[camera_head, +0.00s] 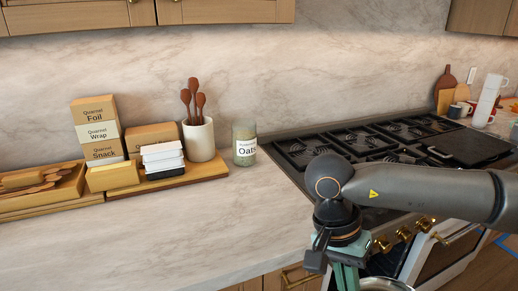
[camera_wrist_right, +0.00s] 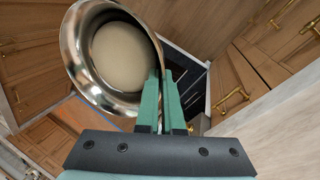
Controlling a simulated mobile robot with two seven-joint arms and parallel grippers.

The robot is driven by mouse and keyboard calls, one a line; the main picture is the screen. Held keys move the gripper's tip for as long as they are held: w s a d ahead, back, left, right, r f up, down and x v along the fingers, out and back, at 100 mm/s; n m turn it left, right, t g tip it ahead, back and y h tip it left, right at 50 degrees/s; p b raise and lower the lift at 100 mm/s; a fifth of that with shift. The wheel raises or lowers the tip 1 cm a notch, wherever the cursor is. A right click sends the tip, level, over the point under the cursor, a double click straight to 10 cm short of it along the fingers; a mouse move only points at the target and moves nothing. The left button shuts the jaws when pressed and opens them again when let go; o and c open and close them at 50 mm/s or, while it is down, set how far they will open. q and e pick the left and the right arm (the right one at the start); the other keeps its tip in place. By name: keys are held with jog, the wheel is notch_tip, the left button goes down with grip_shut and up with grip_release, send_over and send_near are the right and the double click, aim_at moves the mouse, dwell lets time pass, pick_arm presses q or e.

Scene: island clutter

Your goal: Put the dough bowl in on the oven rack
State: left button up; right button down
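The dough bowl (camera_wrist_right: 73,53) is a shiny steel bowl with pale dough (camera_wrist_right: 122,55) inside, large in the right wrist view. My right gripper (camera_wrist_right: 163,78) has its green fingers together on the bowl's rim. In the head view my right gripper (camera_head: 347,274) hangs in front of the counter and stove, and only a sliver of the bowl (camera_head: 386,284) shows at the bottom edge. The oven (camera_head: 442,256) is under the stove, partly hidden by my right arm. I cannot make out the oven rack. My left gripper is not in view.
The stove top (camera_head: 345,145) has black grates, with gold knobs (camera_head: 403,234) on its front. The counter (camera_head: 150,235) is bare at the front. An oats jar (camera_head: 244,143), a utensil crock (camera_head: 199,139) and stacked boxes (camera_head: 97,128) stand farther back. Wooden cabinets (camera_wrist_right: 262,70) flank the bowl.

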jog(key=d+n, duration=0.1)
jog(key=d+n+t, duration=0.1)
jog(key=n, duration=0.1)
jog(key=d+n, duration=0.1)
jog(key=n, duration=0.1)
jog(key=shift+w+d+f+t+h, duration=0.1)
jog(key=shift+d+f+t+h, duration=0.05)
jog(key=shift+d+t+h, duration=0.2)
jog(key=shift+d+f+n+t+p, duration=0.1)
jog(key=shift+d+n+t+p, duration=0.2)
jog(key=shift+n, duration=0.45)
jog(key=shift+d+f+n+t+p, duration=0.1)
jog(key=shift+d+n, duration=0.25)
jog(key=shift+n, duration=0.4)
